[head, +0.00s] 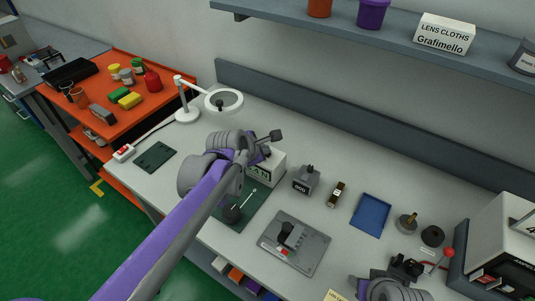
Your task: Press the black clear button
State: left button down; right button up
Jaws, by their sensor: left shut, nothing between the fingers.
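I cannot make out a clearly marked black clear button. A grey panel (312,252) on the bench carries a black upright part (287,232) and a small red and white part (282,252). My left gripper (276,135) is shut and empty, held above the bench near the back wall, over a white lettered box (266,172) that my arm partly hides. My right gripper (407,268) is low at the front right, left of a red-knobbed lever (447,253); its fingers are too unclear to tell open from shut.
A green mat (256,207), a grey block (306,180), a blue tray (371,214) and dark round parts (432,236) lie on the bench. A white lamp (187,113) stands at the back left. A light-coloured machine (497,240) stands at right.

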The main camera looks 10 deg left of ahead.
pick_arm(q)
jog(key=shift+f, duration=0.15)
pick_arm(e)
jog(key=shift+f, duration=0.15)
dwell(0.4)
pick_arm(q)
jog(key=shift+r+p, duration=0.4)
jog(key=shift+r, duration=0.35)
pick_arm(e)
jog(key=shift+w+r, duration=0.2)
jog(key=shift+r, duration=0.4)
pick_arm(q)
jog(key=shift+r, duration=0.15)
pick_arm(e)
jog(key=shift+r, duration=0.1)
pick_arm(q)
jog(key=shift+r+p, duration=1.4)
jog(key=shift+r, duration=1.05)
pick_arm(e)
jog(key=shift+w+r, duration=0.25)
jog(key=shift+r, duration=0.4)
jog(key=shift+w+r, duration=0.25)
jog(key=shift+r, duration=0.35)
jog(key=shift+w+r, duration=0.25)
jog(key=shift+r, duration=0.4)
pick_arm(q)
jog(key=shift+f, duration=0.1)
pick_arm(e)
jog(key=shift+f, duration=0.1)
jog(key=shift+s, duration=0.1)
